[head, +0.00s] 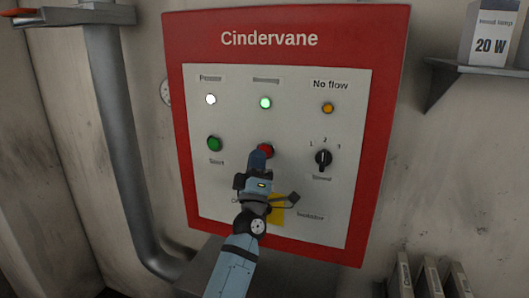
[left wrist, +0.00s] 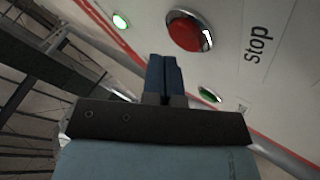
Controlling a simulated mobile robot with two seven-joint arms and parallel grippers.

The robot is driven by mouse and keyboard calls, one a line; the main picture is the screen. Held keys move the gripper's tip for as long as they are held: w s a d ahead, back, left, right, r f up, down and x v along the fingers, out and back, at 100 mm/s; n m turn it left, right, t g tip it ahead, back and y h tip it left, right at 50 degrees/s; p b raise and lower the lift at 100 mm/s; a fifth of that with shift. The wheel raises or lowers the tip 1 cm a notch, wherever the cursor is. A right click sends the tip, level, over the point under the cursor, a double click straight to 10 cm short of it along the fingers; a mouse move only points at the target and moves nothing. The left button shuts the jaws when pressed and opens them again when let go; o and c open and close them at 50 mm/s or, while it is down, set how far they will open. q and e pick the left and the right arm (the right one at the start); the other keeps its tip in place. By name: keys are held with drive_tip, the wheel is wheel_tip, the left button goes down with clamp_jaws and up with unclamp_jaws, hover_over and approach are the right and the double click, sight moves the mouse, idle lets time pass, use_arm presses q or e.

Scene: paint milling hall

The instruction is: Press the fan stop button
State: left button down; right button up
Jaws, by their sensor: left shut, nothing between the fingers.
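The fan panel (head: 347,205) is a pale plate in a red frame headed "Cindervane". The red stop button (head: 266,148) is in its middle, partly covered by my left gripper in the head view. In the left wrist view the red button (left wrist: 186,31) is whole, beside the label "Stop" (left wrist: 257,45). My left gripper (head: 259,155) is shut and empty, its tips just below the button in the head view. In the left wrist view the tips (left wrist: 163,62) appear a little short of the button, with no contact visible. My right gripper is out of view.
A green start button (head: 214,144) is left of the stop button, and a black selector knob (head: 323,158) is right. White (head: 211,99), green (head: 265,103) and amber (head: 327,108) lamps are above. A yellow plate (head: 277,209) is partly hidden behind my arm.

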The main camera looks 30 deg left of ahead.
use_arm(q)
drive_tip(key=shift+w, duration=0.1)
idle(0.7)
drive_tip(key=shift+w+a, duration=0.1)
drive_tip(key=shift+w, duration=0.25)
drive_tip(key=shift+w+a, duration=0.1)
drive_tip(key=shift+w, duration=0.3)
idle(0.6)
drive_tip(key=shift+s, duration=0.1)
drive_tip(key=shift+s+d, duration=0.2)
drive_tip(key=shift+s, duration=0.55)
drive_tip(key=s+p, duration=0.1)
drive_tip(key=s, duration=0.1)
drive_tip(key=s+d, duration=0.1)
drive_tip(key=s, duration=0.2)
drive_tip(key=shift+d+p, duration=0.1)
drive_tip(key=shift+p, duration=0.25)
